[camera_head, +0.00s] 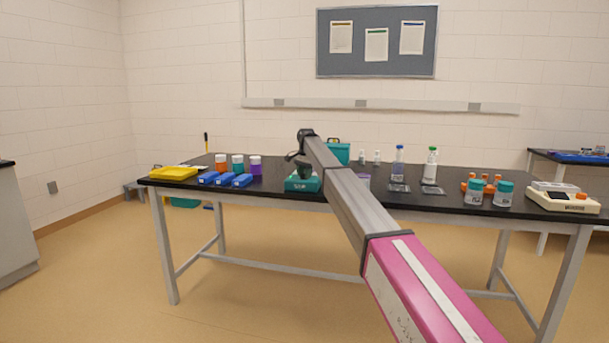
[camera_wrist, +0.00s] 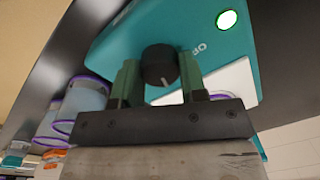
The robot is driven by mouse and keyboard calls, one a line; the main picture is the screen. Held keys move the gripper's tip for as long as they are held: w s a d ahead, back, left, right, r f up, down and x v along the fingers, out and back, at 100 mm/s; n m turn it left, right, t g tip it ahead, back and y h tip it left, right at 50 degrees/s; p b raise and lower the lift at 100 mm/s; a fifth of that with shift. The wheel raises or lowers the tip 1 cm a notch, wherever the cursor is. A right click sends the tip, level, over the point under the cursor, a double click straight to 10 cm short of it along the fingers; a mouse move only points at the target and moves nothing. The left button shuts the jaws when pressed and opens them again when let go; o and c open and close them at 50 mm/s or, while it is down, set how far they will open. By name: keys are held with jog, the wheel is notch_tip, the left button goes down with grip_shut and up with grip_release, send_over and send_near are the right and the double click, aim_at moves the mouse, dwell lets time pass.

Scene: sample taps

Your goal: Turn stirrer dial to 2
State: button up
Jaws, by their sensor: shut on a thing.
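The teal stirrer (camera_head: 301,186) sits near the front edge of the black bench, below the far end of my arm. In the wrist view the teal housing (camera_wrist: 190,22) fills the upper middle, with a round green light (camera_wrist: 227,19) and a white panel. The black stirrer dial (camera_wrist: 159,64) has a pale pointer mark on its lower right. My gripper (camera_wrist: 160,76) has its two green fingers shut on the dial, one on each side. The numbers around the dial cannot be read. In the head view the dial and fingertips are too small and dark to tell apart.
Purple-rimmed clear containers (camera_wrist: 84,98) stand left of the housing in the wrist view. Blue racks (camera_head: 225,180) and a yellow tray (camera_head: 173,173) lie left on the bench. Bottles (camera_head: 431,164), teal-lidded jars (camera_head: 474,191) and a white instrument (camera_head: 563,199) stand to the right.

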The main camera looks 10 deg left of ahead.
jog(key=shift+m, duration=0.5)
jog(key=o, duration=0.9)
jog(key=shift+o, duration=0.2)
jog(key=shift+r, duration=0.1)
notch_tip(320, 180, up, 11)
jog(key=shift+s+d, duration=0.2)
jog(key=shift+d, duration=0.05)
jog(key=shift+f, duration=0.2)
